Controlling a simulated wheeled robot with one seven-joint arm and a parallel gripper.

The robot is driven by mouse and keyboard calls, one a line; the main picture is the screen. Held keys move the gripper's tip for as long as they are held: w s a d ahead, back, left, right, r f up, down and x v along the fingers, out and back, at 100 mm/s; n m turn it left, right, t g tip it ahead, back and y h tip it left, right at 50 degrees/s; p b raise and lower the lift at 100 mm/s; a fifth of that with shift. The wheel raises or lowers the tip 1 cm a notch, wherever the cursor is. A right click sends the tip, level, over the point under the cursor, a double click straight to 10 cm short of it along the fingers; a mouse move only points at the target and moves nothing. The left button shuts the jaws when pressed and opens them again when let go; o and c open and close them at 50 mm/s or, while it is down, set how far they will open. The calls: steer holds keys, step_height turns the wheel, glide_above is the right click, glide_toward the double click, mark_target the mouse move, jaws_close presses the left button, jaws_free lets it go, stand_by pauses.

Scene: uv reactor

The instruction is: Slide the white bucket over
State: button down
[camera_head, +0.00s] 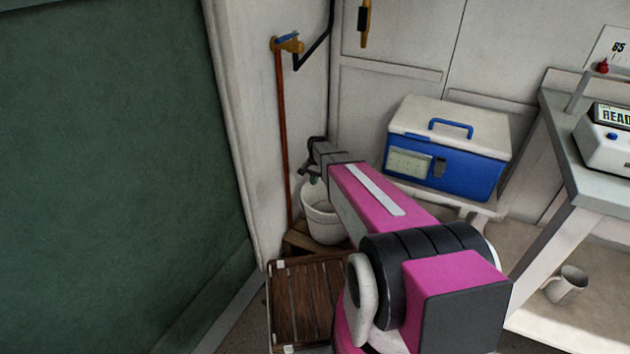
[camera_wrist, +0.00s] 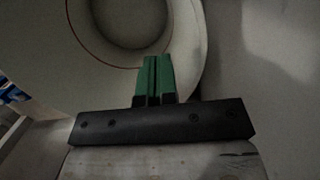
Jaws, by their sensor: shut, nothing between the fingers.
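The white bucket (camera_head: 322,226) stands upright in the back corner, partly hidden by my pink arm in the head view. My gripper (camera_head: 314,180) hangs at the bucket's upper rim in the head view. In the wrist view the bucket (camera_wrist: 186,42) fills the upper part, with its round opening at the top. There the green fingers of my gripper (camera_wrist: 152,65) are together with nothing between them. They overlap the bucket's near rim in the picture. I cannot tell whether they touch it.
A brown slatted wooden piece (camera_head: 298,305) lies in front of the bucket. A red-brown pipe (camera_head: 281,140) runs down the wall to its left. A blue and white cooler (camera_head: 447,150) sits to the right on a low stand. A white mug (camera_head: 566,285) is further right.

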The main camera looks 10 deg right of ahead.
glide_above(305, 202)
steer(key=shift+w, duration=0.15)
steer(key=shift+w+f, duration=0.25)
steer(key=shift+f, duration=0.6)
steer(key=shift+d, duration=0.1)
steer(key=shift+f, duration=0.1)
